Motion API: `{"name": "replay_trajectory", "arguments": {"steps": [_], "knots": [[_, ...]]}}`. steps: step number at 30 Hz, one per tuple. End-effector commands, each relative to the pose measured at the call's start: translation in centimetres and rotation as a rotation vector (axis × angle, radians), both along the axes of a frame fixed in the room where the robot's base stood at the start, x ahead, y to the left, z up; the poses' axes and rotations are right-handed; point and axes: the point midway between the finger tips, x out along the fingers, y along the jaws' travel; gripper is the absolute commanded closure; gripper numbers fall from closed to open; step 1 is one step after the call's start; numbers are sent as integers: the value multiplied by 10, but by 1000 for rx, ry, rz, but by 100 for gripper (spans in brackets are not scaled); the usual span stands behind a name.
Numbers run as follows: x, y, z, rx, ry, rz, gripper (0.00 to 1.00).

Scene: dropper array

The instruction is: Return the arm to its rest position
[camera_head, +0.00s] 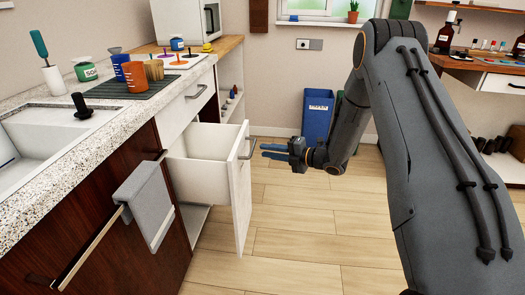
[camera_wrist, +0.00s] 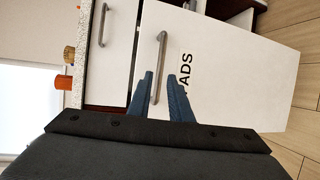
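My gripper (camera_head: 272,152) is in the middle of the head view, in the air just right of an open white drawer. Its blue fingers point left toward the drawer front (camera_head: 241,190). In the wrist view my gripper (camera_wrist: 164,78) shows two blue fingers with a gap between them and nothing held. The drawer's grey bar handle (camera_wrist: 159,68) appears just beyond the left finger, and I cannot tell whether they touch. Black letters reading "ADS" show on the drawer front to the right of the fingers.
The counter (camera_head: 110,135) on the left holds a sink, cups and a jar. A grey towel (camera_head: 146,200) hangs on a bar below it. A blue bin (camera_head: 318,117) stands by the back wall. The wooden floor (camera_head: 310,235) is clear between the drawer and my arm.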

Motion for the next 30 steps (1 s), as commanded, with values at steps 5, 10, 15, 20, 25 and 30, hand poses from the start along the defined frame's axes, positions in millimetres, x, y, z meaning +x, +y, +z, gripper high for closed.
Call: {"name": "replay_trajectory", "arguments": {"steps": [5,10,15,20,25,30], "knots": [[-2,-2,0,0,0,0,82],[-1,-2,1,0,1,-2,82],[10,-5,16,-19,61,-80,82],[23,-21,46,-37,227,-293,82],[12,-47,78,-7,438,-573,82],[-27,-70,105,70,652,-855,82]]}}
